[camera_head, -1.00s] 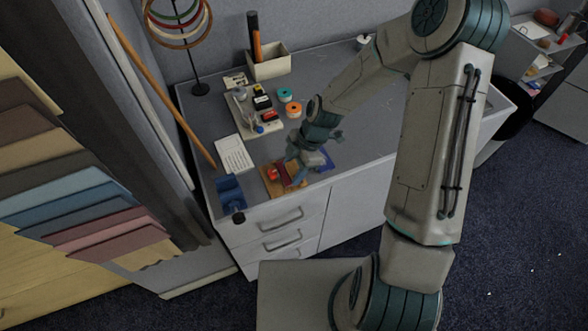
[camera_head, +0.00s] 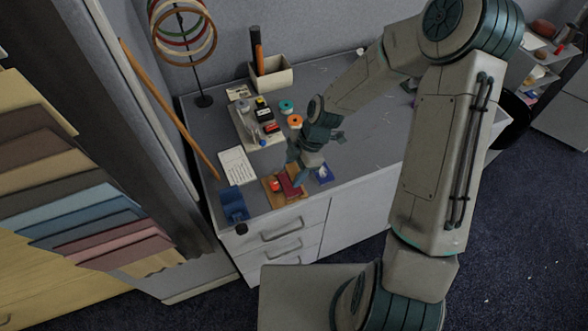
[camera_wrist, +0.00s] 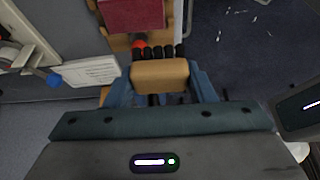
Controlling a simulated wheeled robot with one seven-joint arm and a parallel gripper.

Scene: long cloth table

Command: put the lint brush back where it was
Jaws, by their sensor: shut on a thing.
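My gripper (camera_wrist: 160,82) is shut on a tan wooden block, which I take to be the lint brush (camera_wrist: 160,73). Several black knobs show just beyond it. In the head view my gripper (camera_head: 305,165) hangs over the desk near its front edge, and the held piece is hard to make out. Below and beside it lies a tan wooden board (camera_head: 272,186) with a dark red pad (camera_head: 290,187) and an orange-red knob (camera_head: 275,184). The pad also shows at the top of the wrist view (camera_wrist: 133,14).
A blue dispenser (camera_head: 233,203) and a white card (camera_head: 237,166) lie to the left. A tray of stamps and tapes (camera_head: 246,128) and a pen box (camera_head: 271,77) stand behind. The desk's right side is mostly clear.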

